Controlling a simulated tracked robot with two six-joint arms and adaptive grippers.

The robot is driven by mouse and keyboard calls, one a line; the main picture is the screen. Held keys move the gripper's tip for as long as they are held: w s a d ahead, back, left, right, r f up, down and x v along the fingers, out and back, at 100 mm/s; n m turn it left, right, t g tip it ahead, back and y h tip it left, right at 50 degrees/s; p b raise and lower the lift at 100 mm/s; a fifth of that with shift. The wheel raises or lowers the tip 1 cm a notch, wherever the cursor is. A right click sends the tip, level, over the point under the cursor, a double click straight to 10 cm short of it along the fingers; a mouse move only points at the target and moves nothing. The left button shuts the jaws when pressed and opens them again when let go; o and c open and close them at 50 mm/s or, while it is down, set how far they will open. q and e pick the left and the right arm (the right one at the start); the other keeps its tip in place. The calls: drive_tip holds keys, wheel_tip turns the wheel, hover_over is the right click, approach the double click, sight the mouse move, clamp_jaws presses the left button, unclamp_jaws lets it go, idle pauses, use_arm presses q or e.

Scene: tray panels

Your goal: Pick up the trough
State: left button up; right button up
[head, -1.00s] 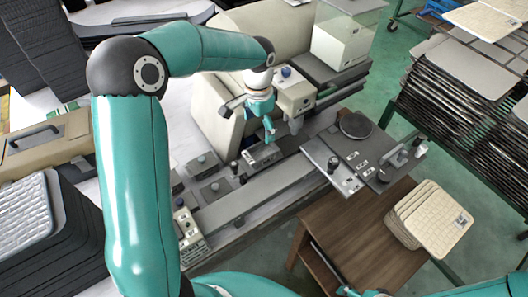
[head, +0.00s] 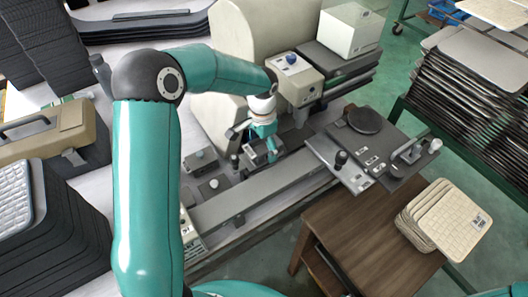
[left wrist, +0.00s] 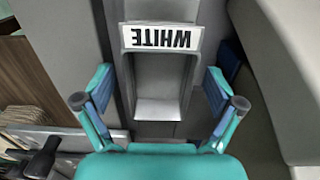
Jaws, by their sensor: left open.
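The trough (left wrist: 158,108) is a small grey open box with a white label reading "WHITE", upside down in the left wrist view. It lies between the two fingers of my left gripper (left wrist: 158,80), which is open, with a gap on each side. In the head view my left gripper (head: 262,148) points down over the machine bed, and it mostly hides the trough. My right gripper is not in view.
A long grey rail (head: 262,192) runs beside the trough. A dark plate with a round pad (head: 364,120) and a lever lies to the right. A wooden table (head: 350,232) holds a stack of cream panels (head: 450,220). A beige machine body (head: 210,110) rises behind.

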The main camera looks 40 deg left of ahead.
use_arm(q)
drive_tip(key=shift+r, duration=0.1)
drive_tip(key=c, duration=1.5)
